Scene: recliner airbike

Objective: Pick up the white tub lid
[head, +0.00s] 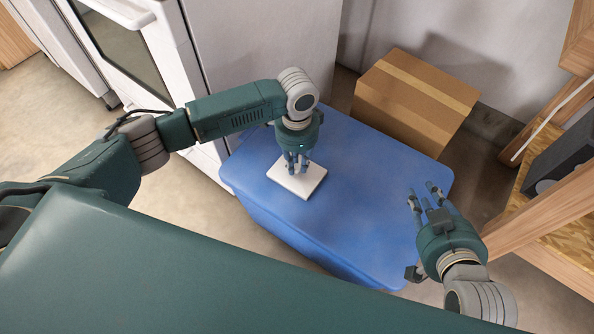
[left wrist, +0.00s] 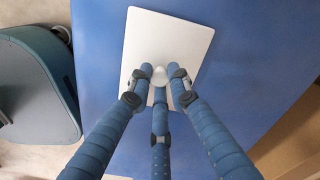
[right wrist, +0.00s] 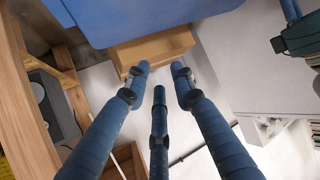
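The white tub lid (head: 312,184) is a flat, pale rectangle with a round knob. It lies on, or very close above, the top of a blue tub (head: 350,215); I cannot tell if there is a gap. My left gripper (head: 296,168) points down over the lid. In the left wrist view the lid (left wrist: 185,38) lies under the fingers, whose tips close in around the white knob (left wrist: 159,77) and appear to touch it. My right gripper (head: 425,195) is open and empty, near the right edge of the blue tub.
A cardboard box (head: 415,97) stands behind the blue tub. A white appliance (head: 130,45) stands at the left. A wooden shelf (head: 545,210) with a dark device (head: 565,150) is close on the right. Most of the tub's top is clear.

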